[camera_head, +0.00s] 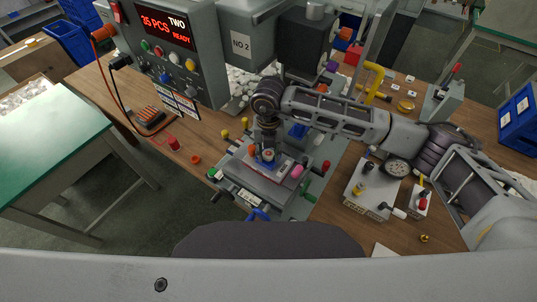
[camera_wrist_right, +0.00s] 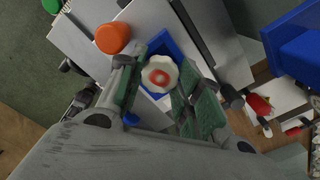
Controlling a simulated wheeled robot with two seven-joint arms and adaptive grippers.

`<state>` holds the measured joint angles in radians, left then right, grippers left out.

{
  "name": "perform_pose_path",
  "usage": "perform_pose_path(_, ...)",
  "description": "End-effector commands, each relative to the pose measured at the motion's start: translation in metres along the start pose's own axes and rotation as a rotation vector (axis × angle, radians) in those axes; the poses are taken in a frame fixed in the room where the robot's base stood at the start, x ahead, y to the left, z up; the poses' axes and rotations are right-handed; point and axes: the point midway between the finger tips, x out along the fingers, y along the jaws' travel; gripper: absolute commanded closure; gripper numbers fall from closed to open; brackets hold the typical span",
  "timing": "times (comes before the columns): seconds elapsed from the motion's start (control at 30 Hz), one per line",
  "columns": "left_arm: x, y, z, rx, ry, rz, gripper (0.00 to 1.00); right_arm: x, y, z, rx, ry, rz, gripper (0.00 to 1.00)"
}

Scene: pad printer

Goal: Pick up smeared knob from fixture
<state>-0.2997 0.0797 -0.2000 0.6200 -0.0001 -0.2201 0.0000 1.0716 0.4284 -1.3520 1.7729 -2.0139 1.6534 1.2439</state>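The smeared knob (camera_wrist_right: 160,75) is off-white with a scalloped rim and a red, smudged ring on its top. It sits in the blue fixture (camera_wrist_right: 158,45) in the right wrist view. In the head view the knob (camera_head: 268,155) shows small, on the printer's front table under my right gripper (camera_head: 266,138). In the wrist view my right gripper (camera_wrist_right: 156,98) is open, with green-padded fingers on either side of the knob's near part. I cannot tell whether either finger touches it. My left gripper is not in view.
An orange cap (camera_wrist_right: 113,38) stands close beside the fixture. A pink cylinder (camera_head: 297,171) lies on the printer's front table. The control box (camera_head: 165,45) reads "35 PCS TWO READY". A grey gauge block (camera_head: 370,188) stands on the bench to the right.

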Motion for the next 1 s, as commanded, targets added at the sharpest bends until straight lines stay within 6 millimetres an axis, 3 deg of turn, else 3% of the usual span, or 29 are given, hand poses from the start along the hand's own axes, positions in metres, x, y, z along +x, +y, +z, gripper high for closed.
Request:
perform_pose_path(0.53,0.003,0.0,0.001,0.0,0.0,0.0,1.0,-0.01,0.0,0.0,0.0,0.0,0.001,0.77)
perform_pose_path(1.0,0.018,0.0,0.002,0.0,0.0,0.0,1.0,-0.074,0.001,0.001,-0.001,-0.003,0.0,0.77)
